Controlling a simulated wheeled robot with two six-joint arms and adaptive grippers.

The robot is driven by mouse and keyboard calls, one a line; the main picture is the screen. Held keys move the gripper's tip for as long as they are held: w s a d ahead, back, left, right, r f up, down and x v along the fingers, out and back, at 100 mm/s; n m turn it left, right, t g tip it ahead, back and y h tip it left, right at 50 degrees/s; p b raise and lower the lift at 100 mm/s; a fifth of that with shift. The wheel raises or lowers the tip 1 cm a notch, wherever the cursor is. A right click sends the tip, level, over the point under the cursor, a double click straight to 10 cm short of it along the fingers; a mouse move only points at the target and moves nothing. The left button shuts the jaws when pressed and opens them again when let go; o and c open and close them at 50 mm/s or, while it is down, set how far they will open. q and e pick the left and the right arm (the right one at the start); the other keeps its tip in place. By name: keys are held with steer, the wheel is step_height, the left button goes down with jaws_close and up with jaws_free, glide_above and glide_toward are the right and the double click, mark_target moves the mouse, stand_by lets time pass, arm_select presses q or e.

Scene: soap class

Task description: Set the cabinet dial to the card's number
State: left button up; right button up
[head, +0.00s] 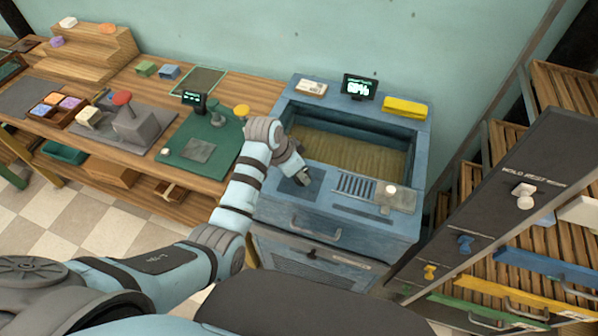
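A blue cabinet (335,206) with a recessed basin stands at centre. A small pale card (311,88) lies on its back left edge; its print is too small to read. A dark display (359,87) beside the card shows lit characters, possibly "60%". My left gripper (301,179) points down at a dark patch on the cabinet's front left top. Its fingers are too small and dark to tell open from shut, and they may cover a control there. No numbered dial can be clearly made out. My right gripper is out of view.
A yellow block (405,107) lies on the back right rim. A grille (356,185) and a small white knob (390,189) are on the front top. A dark cabinet (490,205) with coloured knobs and racks stands right. A wooden workbench (140,80) with tools stands left.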

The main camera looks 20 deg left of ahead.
arm_select(q)
steer(key=m, duration=0.2)
steer(key=m+g+h, duration=0.1)
steer(key=m, duration=0.2)
steer(key=shift+w+a, duration=0.2)
steer(key=shift+w+f+m+g+h+b, duration=0.15)
steer(key=shift+m+g+h+b, duration=0.15)
steer(key=shift+m+g, duration=0.5)
steer(key=shift+m+b, duration=0.55)
steer(key=shift+m, duration=0.55)
steer(key=m+g+b, duration=0.1)
steer(key=m+b, duration=0.3)
steer(key=b, duration=0.1)
steer(key=m+g+b, duration=0.1)
steer(key=m+b, duration=0.1)
steer(key=b, duration=0.1)
steer(key=shift+w+f+g, duration=0.3)
steer(key=shift+w, duration=0.05)
steer(key=m+g+y+b, duration=0.1)
steer(key=m+b, duration=0.2)
steer(key=b, duration=0.6)
steer(key=shift+d+r+b, duration=0.1)
steer(key=shift+d+b, duration=0.05)
steer(key=shift+b, duration=0.15)
steer(key=shift+r+m+b, duration=0.15)
steer(key=shift+m+b, duration=0.25)
steer(key=shift+r, duration=0.1)
